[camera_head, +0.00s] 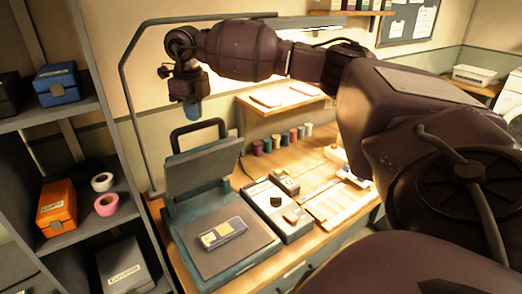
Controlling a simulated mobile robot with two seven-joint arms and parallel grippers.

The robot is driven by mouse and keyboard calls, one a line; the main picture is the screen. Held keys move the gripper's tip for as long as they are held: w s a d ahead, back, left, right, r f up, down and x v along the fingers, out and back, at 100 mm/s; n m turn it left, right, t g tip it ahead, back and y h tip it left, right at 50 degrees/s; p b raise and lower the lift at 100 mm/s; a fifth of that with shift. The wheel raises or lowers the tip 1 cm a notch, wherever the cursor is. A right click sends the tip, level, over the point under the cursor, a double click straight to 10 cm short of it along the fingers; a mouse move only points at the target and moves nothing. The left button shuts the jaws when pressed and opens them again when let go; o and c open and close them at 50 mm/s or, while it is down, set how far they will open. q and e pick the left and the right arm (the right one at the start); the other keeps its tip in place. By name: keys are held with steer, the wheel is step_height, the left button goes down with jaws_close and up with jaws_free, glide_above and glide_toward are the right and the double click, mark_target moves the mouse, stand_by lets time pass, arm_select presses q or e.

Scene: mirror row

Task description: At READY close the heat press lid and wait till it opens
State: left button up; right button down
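The heat press stands on the wooden bench with its lid (203,165) raised and tilted back. The lid has a dark loop handle (198,126) on its upper edge. A dark item with yellow patches (222,233) lies on the press's flat lower plate (255,238). My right gripper (192,110) points down just above the lid handle, with bluish tips. I cannot tell whether it touches the handle or whether its fingers are open. My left gripper is out of view. No READY sign is legible.
A grey shelf (75,125) with boxes and tape rolls is close on the left. A thin lamp pole (137,120) rises beside the press.

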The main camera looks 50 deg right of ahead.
steer(key=shift+s+a+f, duration=0.25)
steer(key=shift+s+f, duration=0.55)
steer(key=shift+s, duration=0.05)
steer(key=shift+s+a+f, duration=0.2)
steer(key=shift+s+f, duration=0.55)
steer(key=shift+s, duration=0.15)
steer(key=s, duration=0.1)
steer(key=s+f, duration=0.1)
steer(key=s, duration=0.1)
steer(key=shift+a+f, duration=0.3)
steer(key=shift+a, duration=0.05)
steer(key=shift+s, duration=0.1)
steer(key=s+f, duration=0.2)
steer(key=shift+s+a, duration=0.35)
steer(key=shift+s, duration=0.05)
